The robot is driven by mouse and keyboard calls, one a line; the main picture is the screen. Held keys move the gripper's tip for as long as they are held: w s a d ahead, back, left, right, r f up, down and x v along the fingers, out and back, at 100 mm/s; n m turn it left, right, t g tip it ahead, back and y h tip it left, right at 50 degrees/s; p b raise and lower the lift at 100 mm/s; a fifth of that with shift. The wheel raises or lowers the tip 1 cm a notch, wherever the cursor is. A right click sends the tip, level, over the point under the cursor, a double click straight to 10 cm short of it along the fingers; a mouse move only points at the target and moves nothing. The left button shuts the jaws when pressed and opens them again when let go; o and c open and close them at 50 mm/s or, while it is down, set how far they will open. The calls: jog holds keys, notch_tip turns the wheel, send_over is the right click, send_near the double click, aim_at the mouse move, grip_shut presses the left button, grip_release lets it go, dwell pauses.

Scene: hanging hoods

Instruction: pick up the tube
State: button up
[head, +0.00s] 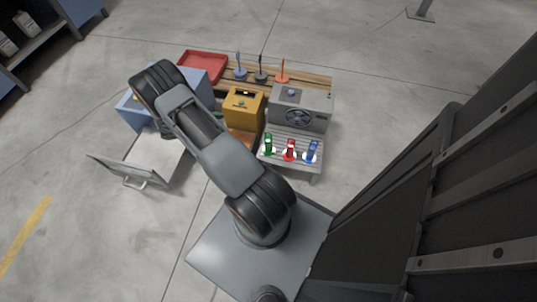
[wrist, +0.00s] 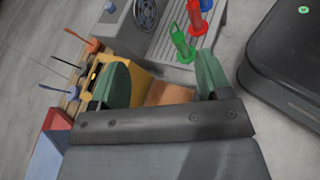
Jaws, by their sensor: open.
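Three upright tube-like items stand in a row on a grey slatted surface. The green item appears beyond the gap, nearer the right fingertip. The arm hides my gripper in the head view.
A grey fan box (head: 302,112) stands behind the row, with a yellow box (head: 243,108) to its left. Behind are a red tray (head: 203,66) and several thin upright rods on a wooden surface. An open white-lidded case (head: 128,169) lies left.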

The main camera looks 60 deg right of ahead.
aim_at(267, 144)
jog(key=s+d+f+n+h+b, duration=0.2)
jog(key=s+f+b, duration=0.15)
jog(key=f, duration=0.75)
jog(key=s+d+f+n+h+b, duration=0.2)
jog(key=f+n+b, duration=0.15)
jog(key=f, duration=0.85)
jog(key=shift+m+h, duration=0.25)
jog(key=shift+h, duration=0.15)
jog(key=b+x, duration=0.1)
jog(key=x, duration=0.6)
jog(key=shift+d+f+b, duration=0.2)
jog(key=shift+b, duration=0.15)
jog(key=shift+f+b+x, duration=0.2)
jog(key=shift+b+x, duration=0.9)
jog(key=shift+x, duration=1.6)
jog(key=shift+s+d+r, duration=0.1)
jog(key=shift+s+d, duration=0.15)
jog(key=shift+s, duration=0.1)
jog(key=shift+c, duration=0.4)
jog(key=c, duration=1.1)
